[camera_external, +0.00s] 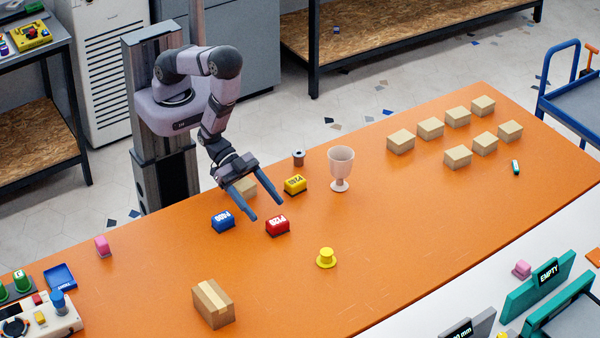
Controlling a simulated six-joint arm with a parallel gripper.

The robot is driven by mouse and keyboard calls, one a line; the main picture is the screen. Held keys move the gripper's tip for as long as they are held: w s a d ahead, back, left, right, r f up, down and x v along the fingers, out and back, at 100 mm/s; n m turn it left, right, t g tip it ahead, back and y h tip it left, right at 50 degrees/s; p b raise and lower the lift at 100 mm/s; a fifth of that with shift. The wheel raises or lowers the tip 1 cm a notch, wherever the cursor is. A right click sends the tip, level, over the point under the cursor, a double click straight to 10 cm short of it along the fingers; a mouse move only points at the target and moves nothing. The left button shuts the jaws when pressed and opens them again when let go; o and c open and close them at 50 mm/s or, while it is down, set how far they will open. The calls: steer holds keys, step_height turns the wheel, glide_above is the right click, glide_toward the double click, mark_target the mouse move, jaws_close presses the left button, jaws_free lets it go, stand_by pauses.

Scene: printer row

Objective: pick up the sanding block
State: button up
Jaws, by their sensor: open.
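A tan block (245,187) is partly hidden behind my gripper.
On the orange table (400,230), a pink goblet (341,168) and dark spool (298,158) stand right of my gripper. A yellow hat-shaped piece (326,258) and cardboard box (213,304) are in front. Several tan boxes (457,156) stand at right. The centre right is clear.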

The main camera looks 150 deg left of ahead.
mark_target(275, 218)
steer(key=shift+s+a+t, duration=0.1)
steer(key=shift+s+t, duration=0.05)
steer(key=shift+t, duration=0.15)
steer(key=shift+w+a+f+b, duration=0.1)
steer(key=shift+w+f+b, duration=0.45)
steer(key=shift+b, duration=0.6)
steer(key=shift+w+r+b, duration=0.1)
steer(key=shift+w+b, duration=0.3)
steer(key=shift+w+a+p, duration=0.1)
steer(key=shift+w+p, duration=0.35)
steer(key=shift+w, duration=0.2)
steer(key=shift+p+x, duration=0.65)
steer(key=shift+x, duration=1.35)
steer(key=c, duration=1)
